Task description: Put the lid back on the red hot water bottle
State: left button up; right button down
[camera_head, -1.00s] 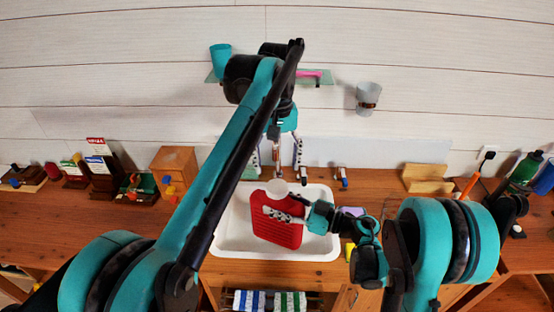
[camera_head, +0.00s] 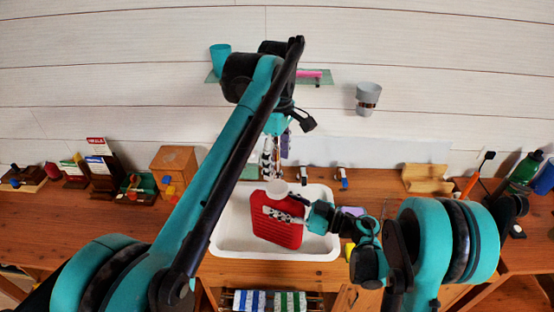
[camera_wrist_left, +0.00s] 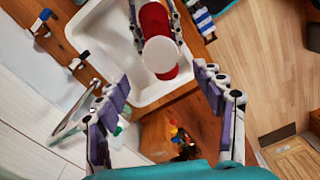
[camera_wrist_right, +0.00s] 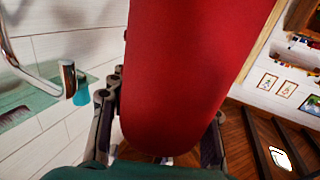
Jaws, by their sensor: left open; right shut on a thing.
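The red hot water bottle (camera_head: 280,232) is upright over the white basin, its lower part over the basin's inside. My right gripper (camera_head: 283,215) is shut on it from the right; the bottle also fills the right wrist view (camera_wrist_right: 195,60). A white round piece, seemingly the lid (camera_head: 277,187), sits at the bottle's top. It shows as a flat disc in the left wrist view (camera_wrist_left: 160,54); I cannot tell how firmly it is seated. My left gripper (camera_head: 274,158) is open and empty, just above and behind the bottle's top. Its spread fingers (camera_wrist_left: 163,82) stand apart from the disc.
The white basin (camera_head: 228,238) is set in the wooden counter (camera_head: 390,195). A glass shelf (camera_head: 318,79) and a wall cup (camera_head: 367,97) are behind. A wooden box (camera_head: 174,165) stands left, a wooden block (camera_head: 427,178) right. Striped towels (camera_head: 268,300) hang below.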

aim_at(277, 186)
pick_arm(q)
jog(key=shift+f, duration=3.9)
jog(key=c, duration=1.2)
jog(key=m, duration=2.4)
jog(key=shift+w+f+m, duration=0.1)
jog(key=shift+m, duration=0.2)
jog(key=o, duration=1.4)
jog(key=shift+c, duration=0.2)
